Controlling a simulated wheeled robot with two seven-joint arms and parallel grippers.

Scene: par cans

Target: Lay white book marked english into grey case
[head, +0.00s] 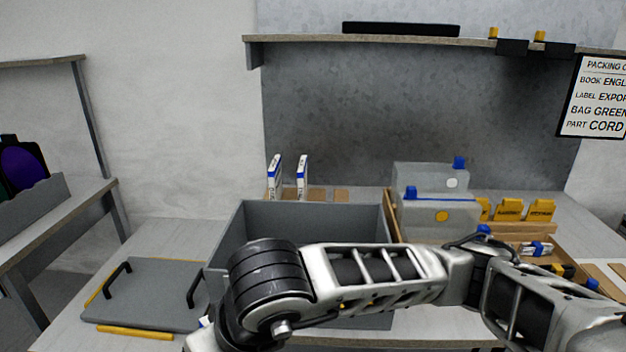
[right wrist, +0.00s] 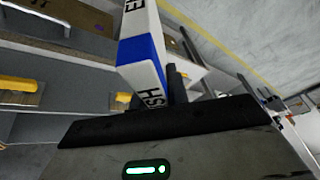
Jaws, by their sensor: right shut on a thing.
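The white book (right wrist: 142,48) with a blue band shows in the right wrist view, with the letters "SH" at its near end and part of another letter at the top. My right gripper (right wrist: 172,85) is shut on it. I cannot tell how far the book is from the case. My left gripper is not in view.
A grey lid (head: 150,293) with black handles lies left of the case. Two white and blue books (head: 274,178) (head: 302,177) stand behind it. A packing list (head: 598,98) hangs on the wall.

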